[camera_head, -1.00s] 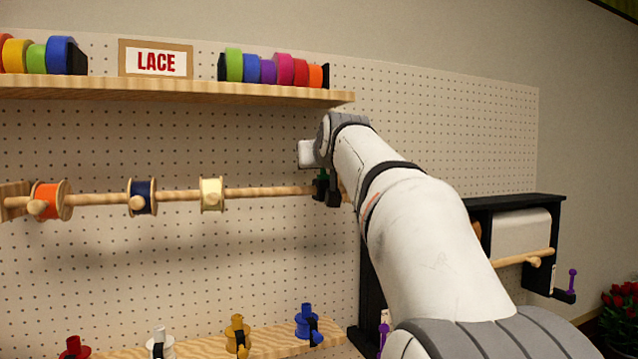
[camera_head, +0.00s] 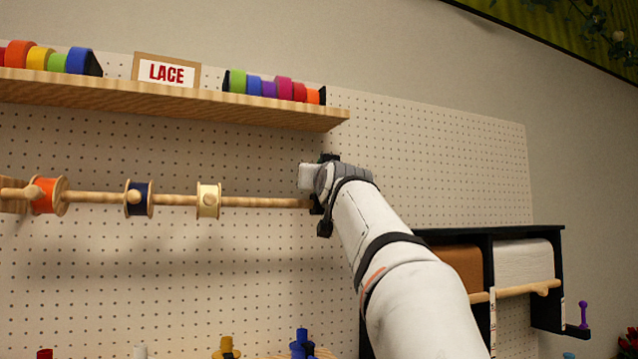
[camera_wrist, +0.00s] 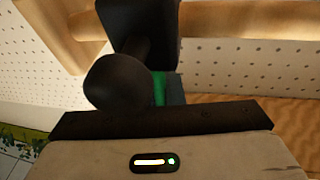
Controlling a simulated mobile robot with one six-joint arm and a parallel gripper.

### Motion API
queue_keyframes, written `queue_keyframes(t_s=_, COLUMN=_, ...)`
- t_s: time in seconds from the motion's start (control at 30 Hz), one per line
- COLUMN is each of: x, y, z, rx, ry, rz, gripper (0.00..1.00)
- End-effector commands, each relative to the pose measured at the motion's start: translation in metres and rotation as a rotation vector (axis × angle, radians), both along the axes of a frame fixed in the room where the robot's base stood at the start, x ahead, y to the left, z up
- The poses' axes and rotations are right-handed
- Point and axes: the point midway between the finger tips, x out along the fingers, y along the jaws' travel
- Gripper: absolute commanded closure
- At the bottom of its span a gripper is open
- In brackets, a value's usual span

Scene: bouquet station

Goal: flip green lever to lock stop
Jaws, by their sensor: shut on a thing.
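The green lever (camera_wrist: 160,88) shows only as a small green strip in the wrist view, mostly covered by dark parts. It sits by the right end of the wooden spool rod (camera_head: 255,202). In the head view my gripper (camera_head: 322,215) is at that rod end and the lever is hidden behind it. In the wrist view my gripper (camera_wrist: 165,100) is shut on the green lever, though the grip itself is largely covered. A dark round knob (camera_wrist: 115,82) is beside the green strip. The stop's exact position cannot be made out.
The rod carries orange, navy and cream spools. A black rack (camera_head: 487,270) with paper rolls stands at the right. The pegboard (camera_head: 440,160) right of my gripper is bare.

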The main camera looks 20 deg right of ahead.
Motion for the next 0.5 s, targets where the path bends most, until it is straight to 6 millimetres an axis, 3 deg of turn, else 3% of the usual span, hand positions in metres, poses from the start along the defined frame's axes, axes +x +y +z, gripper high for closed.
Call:
queue_keyframes(t_s=0.33, x=0.0001, y=-0.0002, z=0.0001, rx=0.000, ry=-0.001, rz=0.000, gripper=1.00)
queue_keyframes(t_s=0.37, x=0.0000, y=-0.0002, z=0.0001, rx=0.000, ry=-0.001, rz=0.000, gripper=0.89)
queue_keyframes(t_s=0.5, x=0.0000, y=-0.0002, z=0.0001, rx=0.000, ry=-0.001, rz=0.000, gripper=0.78)
